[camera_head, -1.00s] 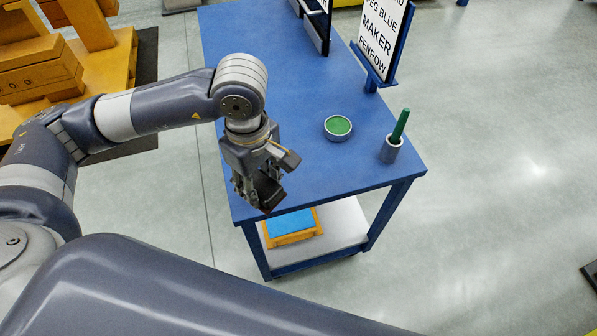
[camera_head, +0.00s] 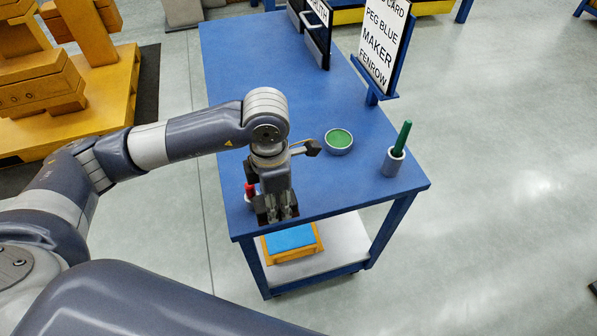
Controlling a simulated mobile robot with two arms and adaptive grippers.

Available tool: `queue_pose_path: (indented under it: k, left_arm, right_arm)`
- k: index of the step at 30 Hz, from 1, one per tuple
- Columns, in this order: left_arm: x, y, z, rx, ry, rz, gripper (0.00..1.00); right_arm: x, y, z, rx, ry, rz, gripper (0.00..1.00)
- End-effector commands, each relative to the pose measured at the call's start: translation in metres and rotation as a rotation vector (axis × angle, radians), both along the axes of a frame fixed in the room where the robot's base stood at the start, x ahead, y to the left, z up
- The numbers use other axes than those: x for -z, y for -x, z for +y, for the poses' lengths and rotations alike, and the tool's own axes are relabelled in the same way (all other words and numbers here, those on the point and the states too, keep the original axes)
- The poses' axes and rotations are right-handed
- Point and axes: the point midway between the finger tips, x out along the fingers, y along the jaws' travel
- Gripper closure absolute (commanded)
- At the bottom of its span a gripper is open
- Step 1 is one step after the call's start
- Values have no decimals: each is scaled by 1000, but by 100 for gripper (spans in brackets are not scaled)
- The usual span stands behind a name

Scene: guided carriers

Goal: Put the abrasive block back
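I cannot pick out the abrasive block with certainty. A blue flat-topped piece (camera_head: 289,238) sits in an orange holder (camera_head: 292,255) on the lower shelf of the blue table; I cannot tell whether it is the block. My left gripper (camera_head: 276,214) points down over the near left part of the tabletop (camera_head: 235,65), close to the front edge. Its dark fingertips are seen from above, and I cannot tell whether anything is between them. A small red upright thing (camera_head: 250,191) shows just left of the gripper, partly hidden by it. My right gripper is out of view.
A round dish with green inside (camera_head: 339,141) and a grey cup holding a green stick (camera_head: 394,160) stand to the right. A sign on a stand (camera_head: 383,45) and a dark rack (camera_head: 315,35) are farther back. The table's middle is clear.

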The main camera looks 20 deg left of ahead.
Motion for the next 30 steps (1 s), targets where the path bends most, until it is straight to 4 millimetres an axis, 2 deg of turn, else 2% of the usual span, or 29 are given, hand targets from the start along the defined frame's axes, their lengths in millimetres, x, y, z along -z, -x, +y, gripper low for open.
queue_pose_path:
  k: [1, 9, 18, 25, 30]
  left_arm:
    - [-2, -11, -2, -2, -1, -1, 83]
    - [3, -60, -8, 0, 1, 0, 83]
    - [8, -104, -14, 1, 1, 0, 83]
    - [12, -113, -14, 2, -1, 1, 83]
    - [32, -111, -15, 2, 0, 5, 83]
  right_arm:
    - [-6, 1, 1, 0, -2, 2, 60]
    - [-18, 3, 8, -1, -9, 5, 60]
    - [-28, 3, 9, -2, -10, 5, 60]
    - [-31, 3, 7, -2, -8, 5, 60]
    - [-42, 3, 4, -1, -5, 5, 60]
